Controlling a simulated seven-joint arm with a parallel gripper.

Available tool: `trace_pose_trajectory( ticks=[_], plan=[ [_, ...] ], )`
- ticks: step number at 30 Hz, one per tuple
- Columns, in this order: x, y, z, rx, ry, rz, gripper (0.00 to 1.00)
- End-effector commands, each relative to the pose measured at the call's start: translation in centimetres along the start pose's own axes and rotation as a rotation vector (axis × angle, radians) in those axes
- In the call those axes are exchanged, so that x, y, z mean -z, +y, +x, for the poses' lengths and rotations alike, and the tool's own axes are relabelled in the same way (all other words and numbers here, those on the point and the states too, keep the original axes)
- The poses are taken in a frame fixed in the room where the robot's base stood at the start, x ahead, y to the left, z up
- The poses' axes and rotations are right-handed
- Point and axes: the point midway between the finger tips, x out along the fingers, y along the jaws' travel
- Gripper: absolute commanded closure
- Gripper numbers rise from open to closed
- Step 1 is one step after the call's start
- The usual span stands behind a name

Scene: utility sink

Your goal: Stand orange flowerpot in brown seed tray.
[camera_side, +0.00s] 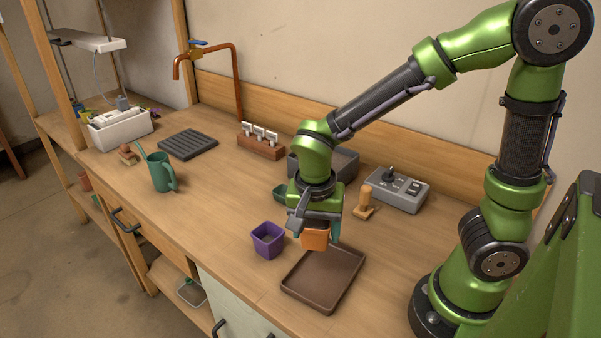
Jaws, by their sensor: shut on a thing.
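The orange flowerpot (315,241) is held in my gripper (315,226), which points down. The gripper is shut on the pot, and its fingers and palm hide the pot's upper part. The brown seed tray (305,298) is a shallow, square tray lying flat on the bench below. It looks empty. The pot shows just beyond the tray's far-left edge in the picture and appears to be above the bench. The exact gap between pot and tray cannot be told from this view.
A purple square pot (267,240) stands close to the left of the gripper. A green watering can (160,173) stands left, with clear bench between.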

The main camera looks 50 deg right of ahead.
Motion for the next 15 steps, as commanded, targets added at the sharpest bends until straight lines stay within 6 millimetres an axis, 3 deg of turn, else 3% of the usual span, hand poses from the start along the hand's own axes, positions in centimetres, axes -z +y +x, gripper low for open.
trace_pose_trajectory(
  ticks=[5, 10, 15],
  plan=[
    [-0.1, 2.4, 1.4, -0.041, 0.011, 0.242, 0.62],
    [-0.1, 2.4, 1.7, -0.039, 0.016, 0.359, 0.62],
    [-0.5, 2.4, 4.3, -0.043, 0.018, 0.383, 0.62]
  ],
)
